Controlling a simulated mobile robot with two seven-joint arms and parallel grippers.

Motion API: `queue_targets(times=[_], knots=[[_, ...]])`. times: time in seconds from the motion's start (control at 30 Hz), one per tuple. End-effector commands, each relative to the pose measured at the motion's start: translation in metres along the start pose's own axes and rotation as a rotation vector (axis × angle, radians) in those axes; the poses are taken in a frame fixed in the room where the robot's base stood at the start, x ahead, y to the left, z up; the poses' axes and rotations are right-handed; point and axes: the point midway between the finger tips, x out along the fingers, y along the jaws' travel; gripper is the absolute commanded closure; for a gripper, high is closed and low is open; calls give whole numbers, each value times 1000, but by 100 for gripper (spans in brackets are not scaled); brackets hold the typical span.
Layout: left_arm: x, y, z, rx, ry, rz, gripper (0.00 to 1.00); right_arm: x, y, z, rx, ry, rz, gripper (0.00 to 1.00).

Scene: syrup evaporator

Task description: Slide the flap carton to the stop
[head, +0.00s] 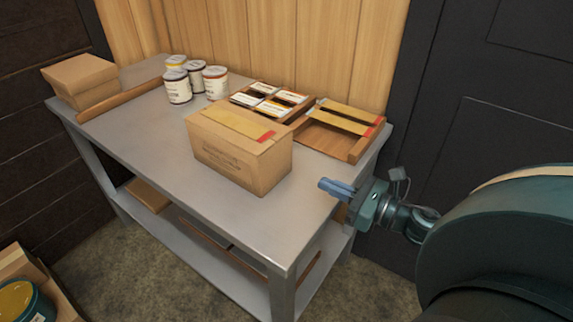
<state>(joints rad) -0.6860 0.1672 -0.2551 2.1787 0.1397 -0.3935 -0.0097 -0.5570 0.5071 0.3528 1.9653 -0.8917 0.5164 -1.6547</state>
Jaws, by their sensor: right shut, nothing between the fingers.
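A brown carton (240,158) with printing on its front stands upright on the grey metal table (145,137), near the middle. A tan strip with a red end lies across its top. A wooden bar (128,101) lies on the table at the left and looks like the stop; a wide stretch of bare tabletop separates it from the carton. My right gripper (328,189) has blue fingers, is shut and empty, and is at the table's right end, to the right of the carton and apart from it. My left gripper is not in view.
A closed box (80,80) sits beyond the bar. Several labelled cans (178,86) stand behind the carton's left side. A divided tray (268,103) and a wooden tray with tan strips (335,143) are at the back right. The front left tabletop is clear.

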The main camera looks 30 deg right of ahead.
Motion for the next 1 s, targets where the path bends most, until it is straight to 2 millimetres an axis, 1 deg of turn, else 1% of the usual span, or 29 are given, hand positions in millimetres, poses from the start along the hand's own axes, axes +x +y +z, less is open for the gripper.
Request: queue_targets(times=[0.03, 0.1, 0.3, 0.4, 0.5, 0.7, 1.0], knots=[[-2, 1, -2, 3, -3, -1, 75, 12, 0, 4, -2, -3, 2, 100], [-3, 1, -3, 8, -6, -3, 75, 28, -1, 4, -3, -3, 2, 100], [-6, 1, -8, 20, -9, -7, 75, 69, -1, 4, -3, -2, 0, 100], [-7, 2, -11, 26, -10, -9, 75, 84, 0, 3, -2, -2, 0, 100], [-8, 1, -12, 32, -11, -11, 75, 95, 0, 2, 0, -2, -1, 100], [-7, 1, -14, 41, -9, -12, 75, 105, 0, 0, 0, 0, -1, 100], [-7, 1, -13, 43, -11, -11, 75, 105, 0, 0, 1, 0, -1, 100]])
